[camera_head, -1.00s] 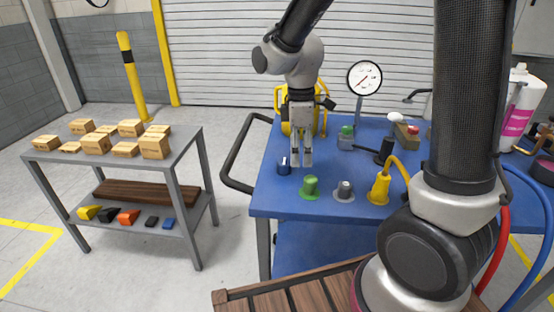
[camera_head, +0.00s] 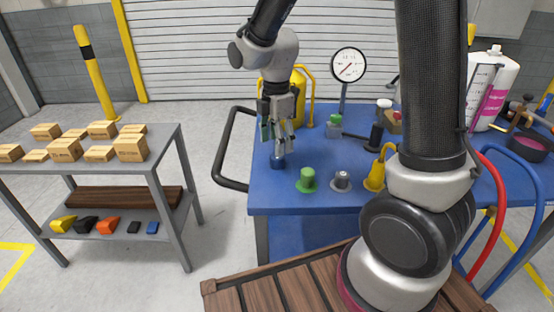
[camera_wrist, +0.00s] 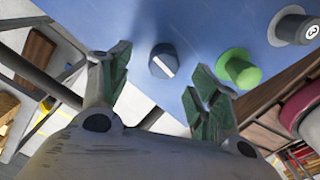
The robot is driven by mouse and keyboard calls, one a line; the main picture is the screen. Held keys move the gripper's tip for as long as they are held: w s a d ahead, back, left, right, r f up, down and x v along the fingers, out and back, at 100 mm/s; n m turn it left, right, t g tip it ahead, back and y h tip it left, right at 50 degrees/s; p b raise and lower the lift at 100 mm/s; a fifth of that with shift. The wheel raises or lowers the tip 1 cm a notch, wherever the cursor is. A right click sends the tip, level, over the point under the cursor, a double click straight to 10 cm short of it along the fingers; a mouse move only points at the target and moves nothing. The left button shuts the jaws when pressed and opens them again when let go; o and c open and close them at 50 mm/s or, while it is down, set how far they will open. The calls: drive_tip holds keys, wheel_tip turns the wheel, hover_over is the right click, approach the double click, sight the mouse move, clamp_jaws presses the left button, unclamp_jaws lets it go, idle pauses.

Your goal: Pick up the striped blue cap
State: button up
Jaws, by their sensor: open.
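The striped blue cap (camera_head: 278,160) is a small dark blue cylinder on the left part of the blue table (camera_head: 330,203). In the wrist view the cap (camera_wrist: 163,66) shows from above with a white stripe across its top. My gripper (camera_head: 279,146) is open and empty, above the cap, with its fingers pointing down. In the wrist view the cap lies between and beyond the two green-padded fingertips (camera_wrist: 158,73). I see no contact between fingers and cap, though one finger partly overlaps it in the head view.
A gauge (camera_head: 348,65) stands behind. A grey cart (camera_head: 160,160) with boxes is at the left.

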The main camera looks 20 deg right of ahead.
drive_tip(key=f, duration=0.5)
drive_tip(key=shift+s+d+f, duration=0.15)
drive_tip(key=shift+s+f, duration=0.1)
drive_tip(key=c, duration=1)
wheel_tip(320, 180, up, 10)
drive_tip(key=shift+r, duration=0.1)
